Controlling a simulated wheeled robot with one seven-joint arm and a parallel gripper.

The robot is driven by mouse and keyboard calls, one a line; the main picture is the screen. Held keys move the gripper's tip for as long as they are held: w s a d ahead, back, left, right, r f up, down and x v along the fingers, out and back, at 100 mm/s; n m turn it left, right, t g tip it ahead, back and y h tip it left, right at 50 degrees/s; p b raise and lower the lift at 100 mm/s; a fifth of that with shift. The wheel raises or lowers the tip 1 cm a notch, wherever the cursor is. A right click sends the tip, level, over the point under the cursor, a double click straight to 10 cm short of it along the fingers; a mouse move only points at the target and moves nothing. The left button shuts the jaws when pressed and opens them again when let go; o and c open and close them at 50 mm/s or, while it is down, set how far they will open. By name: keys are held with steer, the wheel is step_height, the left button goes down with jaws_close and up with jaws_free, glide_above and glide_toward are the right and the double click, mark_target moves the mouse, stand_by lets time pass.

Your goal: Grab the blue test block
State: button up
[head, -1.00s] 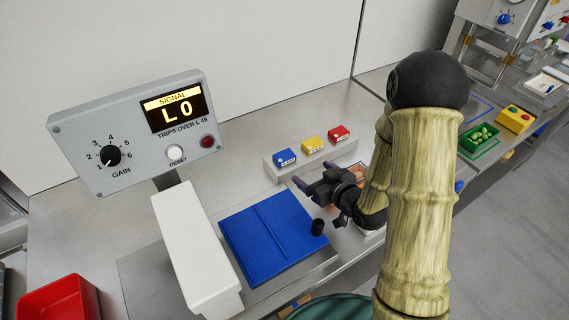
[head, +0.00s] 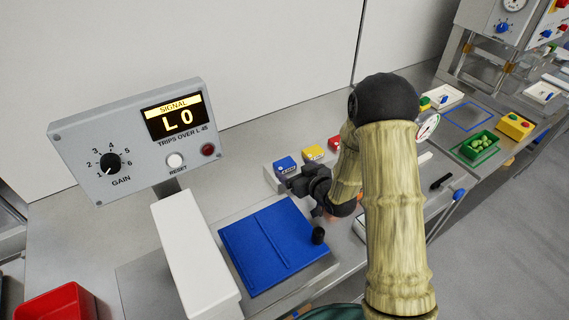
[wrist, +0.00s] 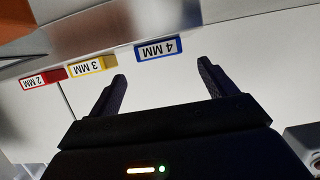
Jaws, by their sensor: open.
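The blue test block (head: 285,163) sits at the left end of a low pale ledge, left of two other blocks. In the wrist view the blue block (wrist: 157,48), labelled 4 MM, lies just beyond the fingertips, in line with the gap between them. My gripper (wrist: 161,72) is open and empty, with one dark finger on each side of that gap. In the head view my gripper (head: 297,180) is at the front of the ledge, close to the blue block. Its fingertips are hard to make out there, and I see no contact.
A yellow block (head: 313,153) and a red block (head: 334,142) stand in the same row; my arm partly hides the red one. A blue plate (head: 268,248) with a black knob (head: 318,235) lies in front. A grey signal panel (head: 130,135) stands at left.

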mark_target(284, 163)
stand_by(0.3)
steer(key=shift+p+x, duration=0.95)
steer(key=shift+x, duration=1.75)
steer(key=shift+s+f, duration=0.1)
steer(key=shift+s, duration=0.05)
steer(key=c, duration=1.1)
step_height(284, 163, up, 10)
steer(key=shift+r+b, duration=0.1)
steer(key=shift+b, duration=0.65)
